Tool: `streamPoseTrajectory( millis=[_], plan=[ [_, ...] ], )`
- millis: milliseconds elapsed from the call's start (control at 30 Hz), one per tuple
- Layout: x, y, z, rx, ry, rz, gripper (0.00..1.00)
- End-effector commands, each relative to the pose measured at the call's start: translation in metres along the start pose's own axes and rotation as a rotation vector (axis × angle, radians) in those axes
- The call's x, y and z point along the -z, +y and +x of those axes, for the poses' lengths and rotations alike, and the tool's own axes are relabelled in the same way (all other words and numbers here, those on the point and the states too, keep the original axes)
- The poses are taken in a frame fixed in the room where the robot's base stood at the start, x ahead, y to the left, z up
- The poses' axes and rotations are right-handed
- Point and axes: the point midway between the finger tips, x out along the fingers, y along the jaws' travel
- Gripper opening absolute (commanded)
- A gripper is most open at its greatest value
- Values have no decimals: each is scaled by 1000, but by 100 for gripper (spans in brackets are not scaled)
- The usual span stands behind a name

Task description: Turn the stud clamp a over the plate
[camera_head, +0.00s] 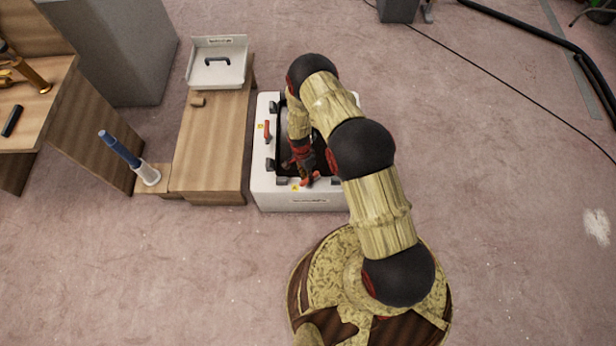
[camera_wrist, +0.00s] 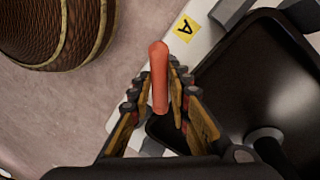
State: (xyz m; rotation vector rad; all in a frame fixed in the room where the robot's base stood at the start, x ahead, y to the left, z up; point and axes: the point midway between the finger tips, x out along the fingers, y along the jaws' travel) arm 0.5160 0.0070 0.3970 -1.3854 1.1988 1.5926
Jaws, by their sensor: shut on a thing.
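Stud clamp a, a red-orange lever (camera_wrist: 159,72), stands between my fingers in the wrist view, beside a yellow label marked A (camera_wrist: 185,27). My gripper (camera_wrist: 160,92) is shut on this lever, one finger on each side. In the head view my gripper (camera_head: 304,170) is at the front edge of the white box (camera_head: 325,198), and a bit of red shows below it. The dark plate (camera_wrist: 235,75) lies to the right of the lever in the wrist view. My arm hides much of the plate in the head view.
Another red clamp (camera_head: 267,131) is on the box's left rim. A wooden bench (camera_head: 212,140) with a white tray (camera_head: 217,65) stands left of the box. The floor to the right is open.

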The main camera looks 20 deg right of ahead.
Motion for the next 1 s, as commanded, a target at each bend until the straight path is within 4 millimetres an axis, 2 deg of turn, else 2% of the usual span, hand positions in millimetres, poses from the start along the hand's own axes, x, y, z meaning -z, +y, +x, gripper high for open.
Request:
streamPoseTrajectory(
  millis=[600,1000],
  plan=[
    [-2,5,2,-2,113,-569,0],
    [-2,7,3,-4,163,-828,0]
  ],
)
